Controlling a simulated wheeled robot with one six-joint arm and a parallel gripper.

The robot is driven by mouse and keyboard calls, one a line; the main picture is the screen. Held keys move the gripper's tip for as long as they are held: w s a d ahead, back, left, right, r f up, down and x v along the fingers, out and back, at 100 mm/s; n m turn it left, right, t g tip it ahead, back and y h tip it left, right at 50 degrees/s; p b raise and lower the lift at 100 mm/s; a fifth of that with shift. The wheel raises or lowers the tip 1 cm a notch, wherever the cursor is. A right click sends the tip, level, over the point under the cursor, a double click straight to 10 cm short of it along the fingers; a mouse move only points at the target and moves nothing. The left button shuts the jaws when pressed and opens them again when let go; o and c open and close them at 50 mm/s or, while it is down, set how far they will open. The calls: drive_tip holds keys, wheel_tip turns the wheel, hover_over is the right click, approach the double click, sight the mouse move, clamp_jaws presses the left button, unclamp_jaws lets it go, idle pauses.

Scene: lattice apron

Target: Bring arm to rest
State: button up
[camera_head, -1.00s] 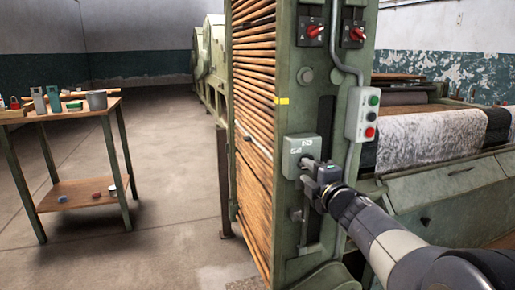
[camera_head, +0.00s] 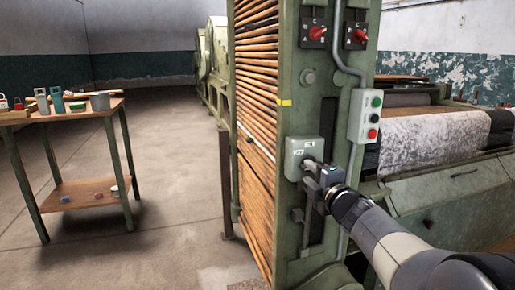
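My arm reaches in from the lower right, and my gripper (camera_head: 316,174) is at the front of the green machine column (camera_head: 313,95). The gripper's end is right by a small grey box (camera_head: 303,157) with labels on its top part, mounted on the column. The fingers are small and partly hidden by the gripper body. I cannot tell whether they touch the box or its lever, or whether they are open or shut.
A control box (camera_head: 365,116) with green, black and red buttons and two red rotary switches (camera_head: 317,32) sit above my gripper. Wooden slats line the column's left side. A table (camera_head: 80,113) with tools stands left. Open floor (camera_head: 175,150) lies between.

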drive_tip(key=p+v, duration=0.2)
drive_tip(key=v, duration=0.6)
drive_tip(key=b+x, duration=0.3)
drive_tip(key=x, duration=0.7)
drive_tip(key=shift+w+a+f, duration=0.1)
drive_tip(key=shift+w+a, duration=0.1)
drive_tip(key=shift+w, duration=0.15)
drive_tip(key=shift+r+m+p, duration=0.4)
drive_tip(key=shift+r+p, duration=0.05)
drive_tip(key=shift+p, duration=0.4)
drive_tip(key=shift+d+r+m+p, duration=0.1)
drive_tip(key=shift+r+m+p, duration=0.15)
drive_tip(key=shift+m+p, duration=0.65)
drive_tip(key=shift+d+m+p, duration=0.1)
drive_tip(key=shift+m+p, duration=0.65)
drive_tip(key=shift+m, duration=0.35)
